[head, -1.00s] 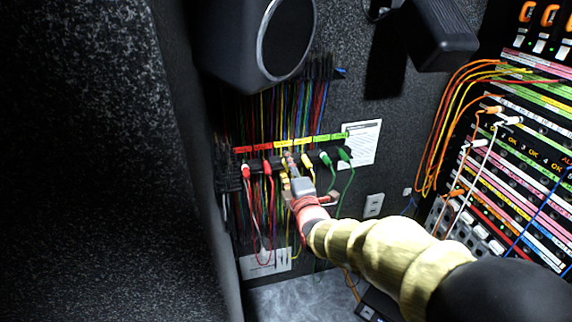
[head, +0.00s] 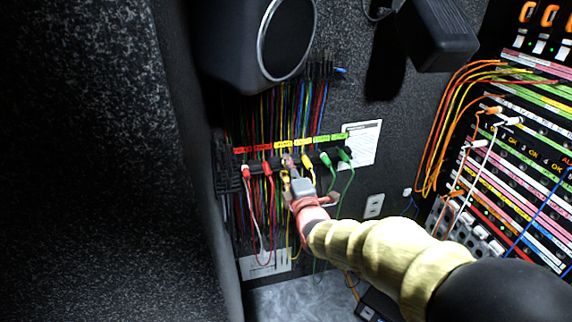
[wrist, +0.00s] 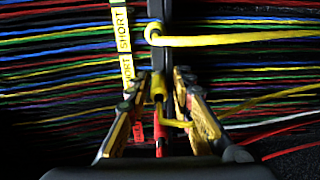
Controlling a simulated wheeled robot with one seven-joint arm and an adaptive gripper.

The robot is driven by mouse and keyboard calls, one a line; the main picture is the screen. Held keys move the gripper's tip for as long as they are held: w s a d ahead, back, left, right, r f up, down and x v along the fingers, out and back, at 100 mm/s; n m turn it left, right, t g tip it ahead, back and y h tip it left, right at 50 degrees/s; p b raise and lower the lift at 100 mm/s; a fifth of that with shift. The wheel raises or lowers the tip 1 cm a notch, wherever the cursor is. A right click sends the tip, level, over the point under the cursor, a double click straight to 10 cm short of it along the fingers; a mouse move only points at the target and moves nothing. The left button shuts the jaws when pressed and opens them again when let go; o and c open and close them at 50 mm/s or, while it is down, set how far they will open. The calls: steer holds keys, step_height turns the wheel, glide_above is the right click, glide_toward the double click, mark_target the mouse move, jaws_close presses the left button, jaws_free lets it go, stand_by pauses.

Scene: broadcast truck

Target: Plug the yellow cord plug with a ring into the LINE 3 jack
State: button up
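Yellow cord plugs hang in a row on a dark rail under yellow labels. One yellow plug (wrist: 158,88) sits between my gripper's fingers (wrist: 162,82) in the wrist view. The fingers straddle it with a gap showing, at least on the right, so my gripper looks open. Another yellow plug (wrist: 155,33) is just beyond, its cord running right; it also shows right of my gripper in the head view (head: 307,160). I cannot tell which plug has a ring. In the head view my gripper (head: 290,180) partly hides the row. I cannot read a LINE 3 label on the patch panel (head: 530,150).
Red plugs (head: 267,168) hang left of the yellow ones and green plugs (head: 326,159) right. Loose cords dangle below the rail. A speaker (head: 285,40) overhangs above. A wall outlet (head: 374,205) is to the right. Orange and white cords cross the patch panel's left side.

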steer(key=o, duration=1)
steer(key=shift+o, duration=0.2)
steer(key=v, duration=1.2)
